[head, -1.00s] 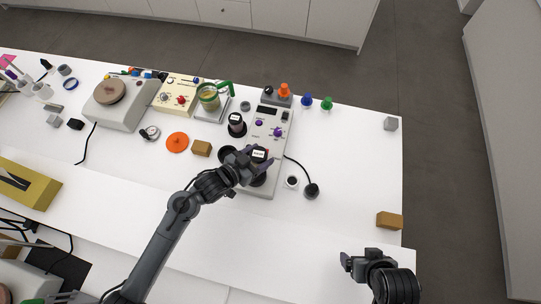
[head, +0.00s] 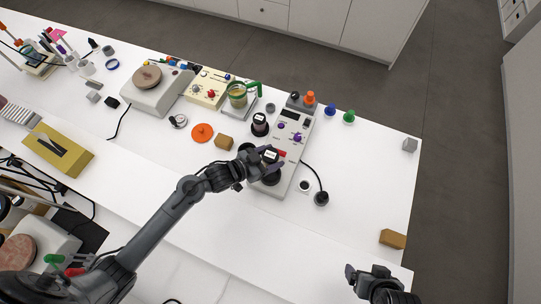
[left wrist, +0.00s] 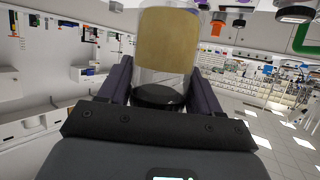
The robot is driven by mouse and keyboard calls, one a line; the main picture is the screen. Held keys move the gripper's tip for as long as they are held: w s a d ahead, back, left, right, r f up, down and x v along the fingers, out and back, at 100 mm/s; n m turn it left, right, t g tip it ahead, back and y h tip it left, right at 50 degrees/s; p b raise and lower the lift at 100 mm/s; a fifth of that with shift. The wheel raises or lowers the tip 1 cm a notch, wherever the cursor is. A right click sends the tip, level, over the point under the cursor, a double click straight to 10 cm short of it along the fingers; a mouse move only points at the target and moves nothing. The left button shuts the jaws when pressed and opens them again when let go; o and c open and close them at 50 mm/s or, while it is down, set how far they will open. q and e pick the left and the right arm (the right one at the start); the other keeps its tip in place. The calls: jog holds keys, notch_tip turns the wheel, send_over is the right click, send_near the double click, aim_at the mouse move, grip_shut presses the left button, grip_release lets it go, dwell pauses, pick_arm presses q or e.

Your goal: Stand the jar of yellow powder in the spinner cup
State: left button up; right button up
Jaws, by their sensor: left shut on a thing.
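My left gripper (head: 268,163) is shut on a jar with a black lid and white label (head: 270,156). In the left wrist view the jar of yellow powder (left wrist: 167,42) is clear glass, held between the two fingers, its black lid (left wrist: 158,96) toward the gripper. In the head view the jar is above the near end of the grey spinner (head: 291,150), at its black cup (head: 272,179). The gripper hides the jar's bottom, so I cannot tell whether it touches the cup. My right gripper (head: 364,279) is at the lower right, away from the jar; its jaw opening is unclear.
Another black-lidded jar (head: 260,119) stands left of the spinner. A small white-rimmed pot (head: 304,186) and a cabled black piece (head: 321,198) are to the right. The table's right front is mostly clear.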

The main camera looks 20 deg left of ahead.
pick_arm(q)
jog(key=shift+f+b, duration=1.95)
jog(key=shift+f, duration=0.95)
jog(key=shift+p, duration=0.7)
jog(key=shift+f+b, duration=0.45)
jog(key=shift+f, duration=0.15)
jog(key=shift+f+b, duration=0.6)
jog(key=shift+f, duration=0.35)
jog(key=shift+f+b, duration=0.35)
jog(key=shift+f, duration=0.25)
jog(key=o, duration=1.2)
jog(key=shift+c, duration=0.2)
